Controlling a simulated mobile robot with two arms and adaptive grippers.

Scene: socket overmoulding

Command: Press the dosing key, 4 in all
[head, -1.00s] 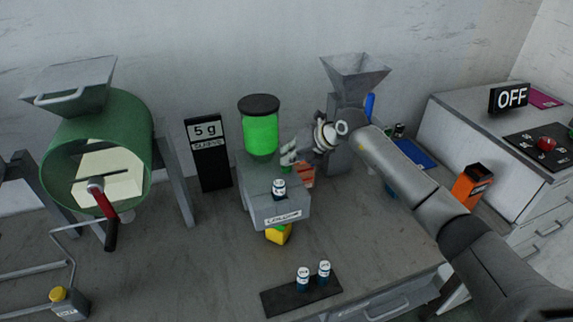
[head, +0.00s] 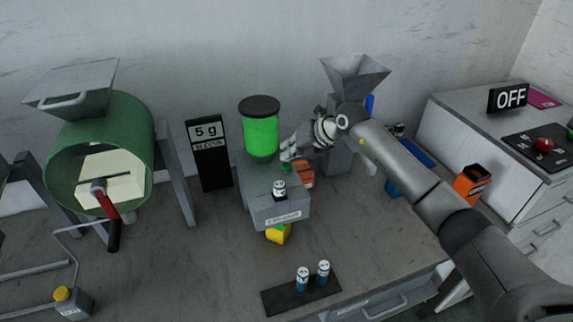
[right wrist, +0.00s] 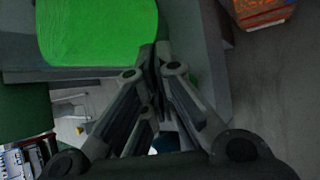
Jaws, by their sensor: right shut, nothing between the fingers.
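The grey dosing unit (head: 258,212) stands on the bench with a bright green, dark-lidded hopper (head: 261,132) on it; the hopper also fills the upper left of the right wrist view (right wrist: 97,30). Contact with the key cannot be told. The display (head: 206,132) reads 5 g. My left gripper is not in view.
Two bottles (head: 302,279) (head: 323,272) stand on a black strip in front.

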